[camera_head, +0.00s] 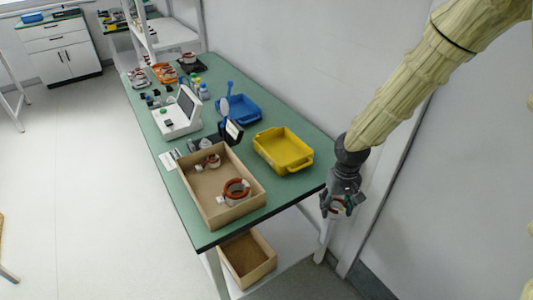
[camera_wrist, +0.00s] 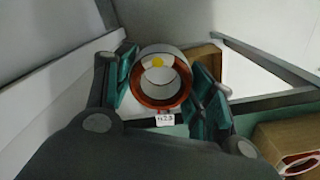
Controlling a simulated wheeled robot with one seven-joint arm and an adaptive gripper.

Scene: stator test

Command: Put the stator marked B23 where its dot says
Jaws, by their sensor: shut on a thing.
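My gripper (camera_head: 338,205) is shut on a stator and holds it off the right end of the green table, above the floor. In the wrist view the stator (camera_wrist: 160,80) sits between the green finger pads. It is a white ring with a copper-coloured winding and a yellow dot on its inside. A small white tag (camera_wrist: 166,120) hangs at its lower edge; its blurred text looks like B23. A yellow tray (camera_head: 271,154) stands on the table near the right end. A blue tray (camera_head: 252,119) stands farther back.
Another box (camera_head: 266,270) stands below the table. A white device (camera_head: 178,122), bottles and a dark upright panel are on the table. Orange (camera_head: 158,68) and black trays are at the far end. A wall runs behind.

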